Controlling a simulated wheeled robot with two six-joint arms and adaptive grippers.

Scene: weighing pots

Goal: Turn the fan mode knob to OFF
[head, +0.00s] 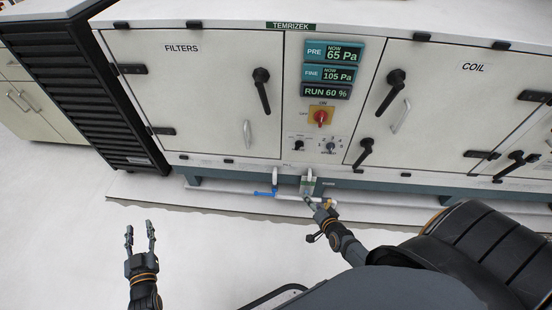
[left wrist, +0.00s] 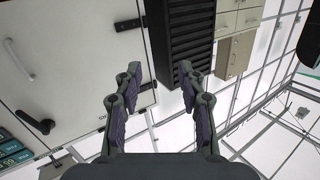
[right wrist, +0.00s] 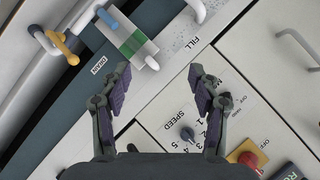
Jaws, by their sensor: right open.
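The fan mode knob (head: 299,146) is a small black knob at the lower left of the control panel, below the red and yellow switch (head: 321,116). In the right wrist view the knob's place is largely behind a finger, so its setting cannot be read. The speed knob (head: 331,147) sits to its right, and also shows in the right wrist view (right wrist: 187,133). My right gripper (right wrist: 157,85) is open and empty, below the panel in the head view and apart from the knobs. My left gripper (head: 141,236) is open and empty over the floor at left.
The cabinet has door handles (head: 262,90) and displays reading 65 Pa, 105 Pa and RUN 60 %. Below the panel are a pipe with a blue valve (head: 264,194), a yellow handle and a green-banded sight tube (right wrist: 130,42), close to my right gripper. The floor at left is clear.

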